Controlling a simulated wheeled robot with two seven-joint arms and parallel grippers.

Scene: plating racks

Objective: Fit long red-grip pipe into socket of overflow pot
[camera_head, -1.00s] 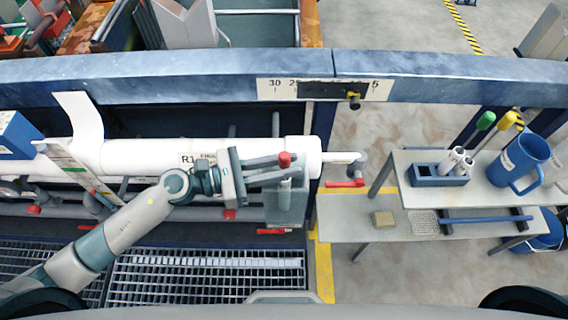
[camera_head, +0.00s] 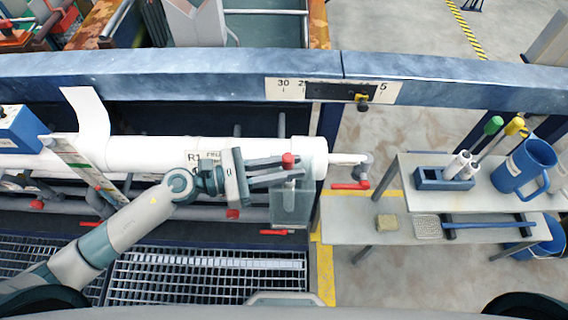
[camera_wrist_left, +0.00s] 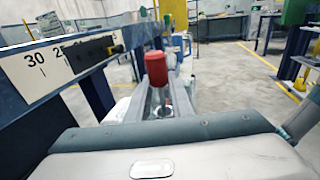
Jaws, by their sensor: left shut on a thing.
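The pipe's red grip (camera_head: 288,160) stands up between the fingertips of my left gripper (camera_head: 290,172), which is shut on it. The red grip also shows upright beyond the wrist in the left wrist view (camera_wrist_left: 155,68), with part of a pale tube below it. A clear, box-shaped pot (camera_head: 290,208) hangs at the right end of the white pipe, directly below the fingertips. The gripper hides the pot's top, so I cannot tell whether the pipe's lower end is in the socket. My right gripper is not in view.
A thick white pipe (camera_head: 140,152) runs behind my left arm. A blue beam with a scale plate (camera_head: 283,90) crosses behind it. A side table (camera_head: 440,170) at the right bears a blue jug (camera_head: 522,165) and a blue holder (camera_head: 445,180). Grating (camera_head: 205,278) lies in front.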

